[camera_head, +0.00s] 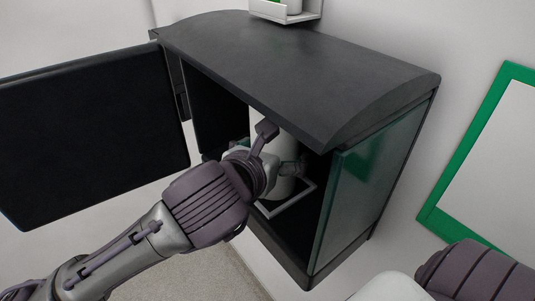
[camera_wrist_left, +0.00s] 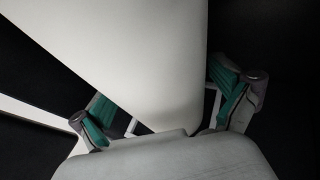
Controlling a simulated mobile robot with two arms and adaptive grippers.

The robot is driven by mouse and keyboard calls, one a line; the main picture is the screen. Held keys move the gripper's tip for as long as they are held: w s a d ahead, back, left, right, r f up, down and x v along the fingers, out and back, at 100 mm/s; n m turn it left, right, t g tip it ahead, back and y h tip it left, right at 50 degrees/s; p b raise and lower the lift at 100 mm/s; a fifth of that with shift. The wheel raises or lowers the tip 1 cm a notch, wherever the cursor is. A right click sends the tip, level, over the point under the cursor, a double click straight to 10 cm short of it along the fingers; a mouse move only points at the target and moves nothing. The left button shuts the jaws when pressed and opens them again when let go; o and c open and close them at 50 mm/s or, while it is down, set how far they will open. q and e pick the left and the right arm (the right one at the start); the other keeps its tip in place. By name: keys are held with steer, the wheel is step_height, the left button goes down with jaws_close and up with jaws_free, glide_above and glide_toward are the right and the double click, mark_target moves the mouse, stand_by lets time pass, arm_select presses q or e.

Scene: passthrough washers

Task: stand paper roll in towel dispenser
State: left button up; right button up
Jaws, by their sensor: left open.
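The white paper roll (camera_head: 287,180) stands inside the open black towel dispenser (camera_head: 300,70), within a pale square frame (camera_head: 306,196) on its floor. The roll looks about upright; its top is hidden under the dispenser's hood. My left gripper (camera_head: 276,154) reaches in through the front opening, with its fingers at the roll's sides. In the left wrist view the roll (camera_wrist_left: 140,50) fills the space between the two green-padded fingers (camera_wrist_left: 165,112). The fingers are open, with dark gaps beside the roll. My right gripper is out of the picture; only part of my right arm shows.
The dispenser's black door (camera_head: 95,130) stands swung open to the left. A greenish glass side panel (camera_head: 355,190) closes its right side. A small white shelf (camera_head: 286,12) is on the wall above. A green-framed panel (camera_head: 490,160) hangs at the right.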

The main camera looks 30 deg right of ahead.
arm_select(q)
steer(key=v, duration=1.1)
steer(key=shift+s+a+r, duration=0.2)
steer(key=shift+a+r, duration=0.05)
